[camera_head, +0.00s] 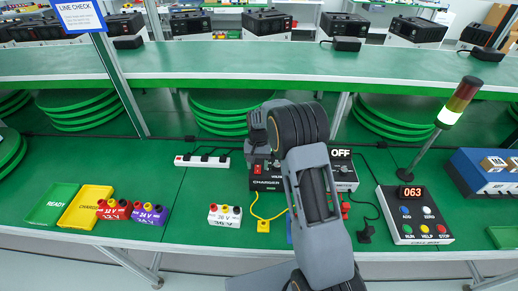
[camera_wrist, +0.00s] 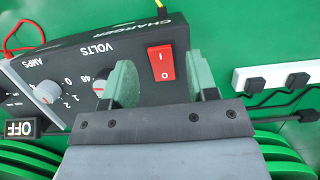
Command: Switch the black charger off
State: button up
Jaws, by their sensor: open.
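The black charger (camera_wrist: 125,92) fills much of the wrist view, its lettering upside down. Its red rocker switch (camera_wrist: 161,63) bears I and O marks; I cannot tell which side is pressed. The volts knob (camera_wrist: 98,88) and amps knob (camera_wrist: 47,92) are beside it. An OFF sign (camera_wrist: 20,128) shows at the left. My gripper (camera_wrist: 160,78) is open and empty, its green-padded fingers on either side of the switch in the picture; contact cannot be told.
A white power strip (camera_head: 202,161) lies left of the charger. Yellow (camera_head: 263,226) and red leads run from it. A battery (camera_head: 225,215) stands in front. A keypad box (camera_head: 415,214) and signal lamp (camera_head: 455,103) stand right. Green (camera_head: 50,205) and yellow (camera_head: 82,212) trays lie left.

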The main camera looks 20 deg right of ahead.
aim_at(258, 166)
jog(key=v, duration=1.2)
jog(key=shift+b, duration=0.45)
